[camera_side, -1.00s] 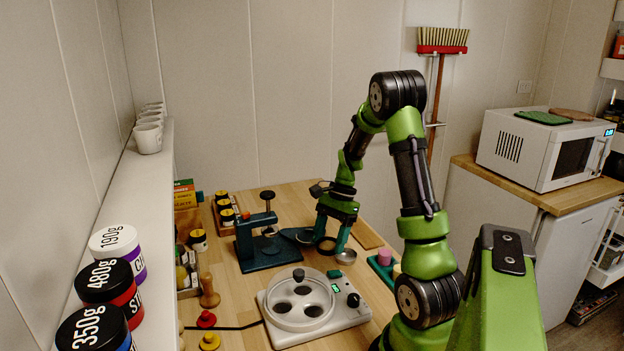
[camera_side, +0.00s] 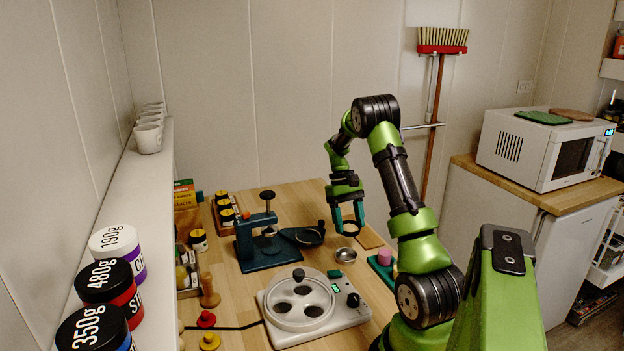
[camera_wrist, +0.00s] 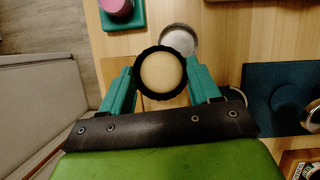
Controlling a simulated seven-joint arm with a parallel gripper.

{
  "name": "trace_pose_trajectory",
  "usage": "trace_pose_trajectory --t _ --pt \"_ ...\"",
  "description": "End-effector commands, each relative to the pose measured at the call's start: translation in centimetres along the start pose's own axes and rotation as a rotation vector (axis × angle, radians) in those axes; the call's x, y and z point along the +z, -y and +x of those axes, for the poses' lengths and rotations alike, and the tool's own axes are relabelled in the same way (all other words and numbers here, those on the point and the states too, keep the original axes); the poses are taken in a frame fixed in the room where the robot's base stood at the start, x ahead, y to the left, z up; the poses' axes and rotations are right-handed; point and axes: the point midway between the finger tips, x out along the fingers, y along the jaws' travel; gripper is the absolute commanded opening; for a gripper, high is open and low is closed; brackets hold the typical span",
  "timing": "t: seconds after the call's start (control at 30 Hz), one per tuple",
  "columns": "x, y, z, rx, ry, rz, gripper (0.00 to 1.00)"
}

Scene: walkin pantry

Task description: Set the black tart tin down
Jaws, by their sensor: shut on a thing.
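The black tart tin (camera_wrist: 160,49) is between the fingertips of my gripper (camera_wrist: 160,74) in the wrist view. It has a dark, wavy round rim and a pale beige middle. The two teal fingers touch it on opposite sides. In the side view my gripper (camera_side: 349,217) points down and is raised above the wooden worktop (camera_side: 300,207), near its back right part. The tin is hard to make out between the fingers there.
A small silver bowl (camera_side: 346,255) is on the worktop below my gripper; it also shows in the wrist view (camera_wrist: 178,38). A wooden board (camera_side: 369,237) lies behind it. A dark teal press (camera_side: 262,247) stands left, and a green holder with a pink piece (camera_side: 385,257) right.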

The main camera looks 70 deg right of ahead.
Motion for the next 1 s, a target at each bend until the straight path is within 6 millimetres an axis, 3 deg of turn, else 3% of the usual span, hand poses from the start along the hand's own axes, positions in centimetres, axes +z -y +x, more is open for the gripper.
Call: trace_pose_trajectory --t 0.6,0.8,1.0 --pt "-6.3 -7.2 -6.5 0.617 -0.006 -1.476 0.33" --pt "-7.1 -8.1 -7.9 0.742 -0.006 -1.782 0.33" --pt "-7.3 -8.2 -7.8 0.801 -0.003 -1.932 0.33"
